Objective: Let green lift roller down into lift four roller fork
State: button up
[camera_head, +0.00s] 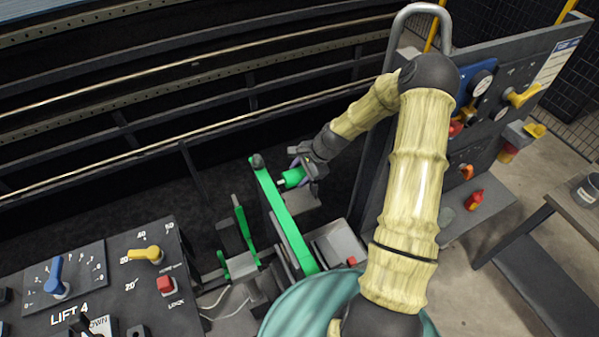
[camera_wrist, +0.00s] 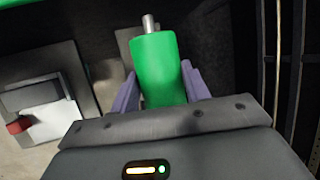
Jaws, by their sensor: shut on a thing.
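The green lift roller (camera_head: 291,178) is a short green cylinder with a thin metal pin at its end. My gripper (camera_head: 303,170) is shut on it, to the right of the top of a long green bar (camera_head: 285,219). In the wrist view the roller (camera_wrist: 156,62) sits between the two purple fingers of my gripper (camera_wrist: 160,86), its pin pointing away over dark ground. Green uprights on a grey bracket (camera_head: 241,226) stand left of the bar. I cannot tell for sure which part is the lift four roller fork.
The LIFT 4 panel (camera_head: 112,283) with coloured knobs is at lower left. Dark rails (camera_head: 160,148) run behind. A control board (camera_head: 510,95) stands at right. In the wrist view a grey block (camera_wrist: 40,97) with a red piece lies left of the roller.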

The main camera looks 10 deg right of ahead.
jog(key=shift+f+b, duration=2.4)
jog(key=shift+f, duration=1.35)
jog(key=o, duration=1.2)
jog(key=b+v, duration=0.3)
jog(key=v, duration=1.4)
jog(key=shift+r, duration=0.15)
jog(key=shift+s, duration=0.1)
